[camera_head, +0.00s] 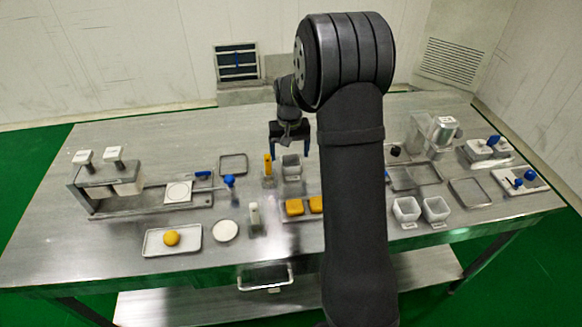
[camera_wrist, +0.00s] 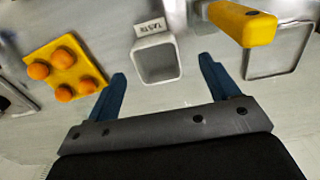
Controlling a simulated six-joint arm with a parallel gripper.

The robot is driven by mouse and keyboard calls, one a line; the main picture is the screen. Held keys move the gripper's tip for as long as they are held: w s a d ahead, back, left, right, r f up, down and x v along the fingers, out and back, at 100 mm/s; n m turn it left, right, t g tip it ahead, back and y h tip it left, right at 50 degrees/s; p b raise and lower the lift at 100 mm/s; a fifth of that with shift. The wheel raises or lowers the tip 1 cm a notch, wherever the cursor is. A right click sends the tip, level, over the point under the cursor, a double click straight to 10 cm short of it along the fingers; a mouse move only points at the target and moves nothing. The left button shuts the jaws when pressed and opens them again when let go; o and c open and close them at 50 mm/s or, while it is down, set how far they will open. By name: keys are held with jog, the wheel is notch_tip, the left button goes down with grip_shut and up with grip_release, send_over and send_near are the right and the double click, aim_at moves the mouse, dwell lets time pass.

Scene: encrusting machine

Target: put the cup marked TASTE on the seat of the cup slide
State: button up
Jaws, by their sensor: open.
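The cup marked TASTE (camera_wrist: 157,62) is a square, pale grey open cup with a TASTE label beside its rim. In the wrist view it stands upright and looks empty, ahead of and between my fingers. In the head view this cup (camera_head: 291,167) is just below my gripper (camera_head: 290,151). My gripper is open and empty, apart from the cup. What appears to be the cup slide's seat is a white square plate with a ring (camera_head: 178,192), on the rail of the machine at left.
A yellow-handled tool (camera_wrist: 243,24) stands close beside the cup, with an empty tray (camera_wrist: 272,68) beyond. A yellow block with several orange balls (camera_wrist: 66,68) lies on the other side. Two pale cups (camera_head: 406,210) stand at right. My arm hides part of the table.

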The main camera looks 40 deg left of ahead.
aim_at(291, 164)
jog(key=f, duration=0.5)
jog(key=shift+d+f, duration=0.2)
jog(key=shift+d, duration=0.05)
jog(key=c, duration=1.1)
jog(key=shift+c, duration=0.2)
jog(key=shift+r, duration=0.15)
notch_tip(291, 164, up, 4)
jog(key=shift+w+r, duration=0.1)
jog(key=w+d+r+m, duration=0.4)
jog(key=w+d, duration=0.1)
jog(key=d, duration=0.9)
jog(key=w+d+r+m, duration=0.3)
jog(key=w+d+r, duration=0.15)
jog(key=d, duration=0.85)
jog(key=w+d+r+m, duration=0.35)
jog(key=w+d, duration=0.25)
jog(key=d, duration=0.8)
notch_tip(291, 164, down, 6)
jog(key=w+m, duration=0.1)
jog(key=m, duration=0.1)
jog(key=shift+d, duration=0.4)
